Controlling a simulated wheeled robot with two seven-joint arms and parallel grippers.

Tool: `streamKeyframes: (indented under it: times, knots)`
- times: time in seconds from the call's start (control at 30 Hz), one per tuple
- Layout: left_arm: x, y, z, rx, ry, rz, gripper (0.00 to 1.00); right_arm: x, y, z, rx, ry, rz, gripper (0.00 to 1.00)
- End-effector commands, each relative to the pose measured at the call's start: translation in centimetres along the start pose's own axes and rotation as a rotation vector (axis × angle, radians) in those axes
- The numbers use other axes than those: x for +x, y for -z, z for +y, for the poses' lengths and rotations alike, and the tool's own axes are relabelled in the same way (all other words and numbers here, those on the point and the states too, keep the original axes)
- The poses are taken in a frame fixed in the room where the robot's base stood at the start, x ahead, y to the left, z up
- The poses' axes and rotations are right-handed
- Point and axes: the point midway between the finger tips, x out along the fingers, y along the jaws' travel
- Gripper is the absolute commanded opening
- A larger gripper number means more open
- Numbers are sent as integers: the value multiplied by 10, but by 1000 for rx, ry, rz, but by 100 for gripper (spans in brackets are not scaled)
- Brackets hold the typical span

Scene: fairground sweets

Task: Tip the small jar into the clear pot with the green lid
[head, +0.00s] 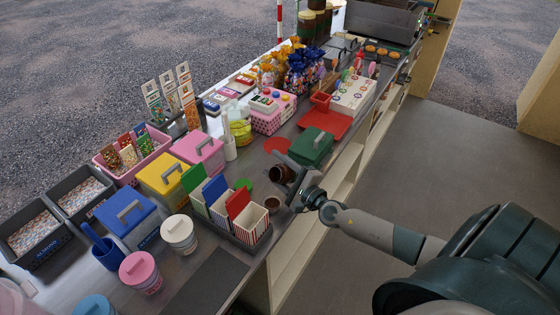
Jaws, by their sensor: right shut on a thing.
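A small dark brown jar (280,174) is held by my right gripper (291,177) and lies tilted well over on its side above the counter. My right gripper is shut on it. Just below it in the picture, a small round tub with a brown top or contents (273,203) stands beside the striped cartons. A green piece (243,184), possibly the green lid, shows behind the cartons. The clear pot itself I cannot make out for certain. Nothing can be seen falling from the jar. My left gripper is out of view.
Striped cartons with green, blue and red flaps (240,206) stand close left of the jar. A dark green box (313,144) and a red disc (277,145) lie beyond it. Pink, yellow and blue boxes (163,179) crowd the left. A dark mat (207,283) is bare.

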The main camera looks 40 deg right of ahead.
Motion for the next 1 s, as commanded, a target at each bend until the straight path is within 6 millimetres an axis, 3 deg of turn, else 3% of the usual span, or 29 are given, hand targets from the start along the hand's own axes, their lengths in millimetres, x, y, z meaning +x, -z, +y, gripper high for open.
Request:
streamKeyframes:
  times: [0.2, 0.77, 1.0]
  knots:
    - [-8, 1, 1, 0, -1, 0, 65, 5, -6, 6, 80, 0, -6, 12]
    - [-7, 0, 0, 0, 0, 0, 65, 3, -6, 9, 129, -1, -7, 12]
    - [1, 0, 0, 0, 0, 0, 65, -6, -10, 11, 335, -2, -7, 12]
